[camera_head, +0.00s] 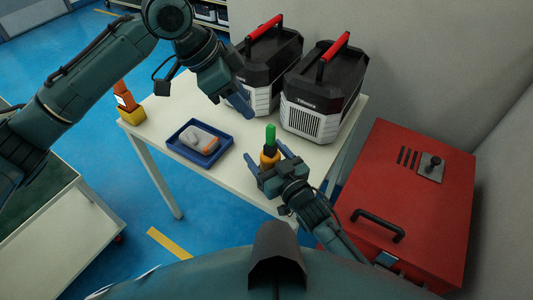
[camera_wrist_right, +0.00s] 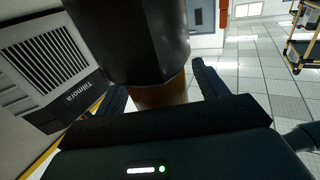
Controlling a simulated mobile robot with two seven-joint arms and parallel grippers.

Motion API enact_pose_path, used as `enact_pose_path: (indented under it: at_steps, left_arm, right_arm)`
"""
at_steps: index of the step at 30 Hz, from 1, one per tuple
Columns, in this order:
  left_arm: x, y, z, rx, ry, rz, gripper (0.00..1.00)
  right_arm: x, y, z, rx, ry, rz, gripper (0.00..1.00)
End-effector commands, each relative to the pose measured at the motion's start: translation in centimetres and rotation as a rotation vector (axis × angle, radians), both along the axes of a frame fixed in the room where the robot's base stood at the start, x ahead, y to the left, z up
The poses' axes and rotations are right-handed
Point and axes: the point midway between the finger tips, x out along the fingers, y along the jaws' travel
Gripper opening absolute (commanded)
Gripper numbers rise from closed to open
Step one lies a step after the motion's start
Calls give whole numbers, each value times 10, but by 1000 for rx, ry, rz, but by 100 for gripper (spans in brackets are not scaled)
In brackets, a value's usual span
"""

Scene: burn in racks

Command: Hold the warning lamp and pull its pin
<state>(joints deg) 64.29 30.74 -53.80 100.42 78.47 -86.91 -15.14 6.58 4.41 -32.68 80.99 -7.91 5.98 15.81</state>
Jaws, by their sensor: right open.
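The warning lamp (camera_head: 270,141), with a green top, a black middle and an orange lower part, stands upright on the white table near its front right edge. My right gripper (camera_head: 267,157) is open, with one finger on each side of the lamp's lower part. In the right wrist view the lamp's black body and orange lower part (camera_wrist_right: 160,94) are between the two fingers, with a gap visible on the right. My left gripper (camera_head: 242,105) is above the table, behind and left of the lamp, apart from it; its finger opening cannot be made out. I cannot make out the pin.
Two black-and-white cases with red handles (camera_head: 322,95) (camera_head: 268,62) stand behind the lamp. A blue tray (camera_head: 183,151) with a grey-and-orange item lies left of it. An orange-and-yellow object (camera_head: 130,112) is at the table's left end. A red cabinet (camera_head: 420,195) stands at the right.

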Motion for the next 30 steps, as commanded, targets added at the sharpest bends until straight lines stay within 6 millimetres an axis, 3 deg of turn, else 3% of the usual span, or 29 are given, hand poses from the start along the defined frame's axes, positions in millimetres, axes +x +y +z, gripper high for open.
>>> enact_pose_path:
  at_steps: [9, 27, 30]
  left_arm:
    - [0, 0, 0, 0, 0, 0, 36]
    - [0, 0, 0, 0, 0, 0, 36]
    - [0, 0, 0, 0, 0, 0, 36]
  right_arm:
    - [1, 1, 0, 0, 0, 0, 70]
    - [1, 1, 0, -1, -1, 0, 21]
    - [1, 1, 0, -1, -1, 0, 18]
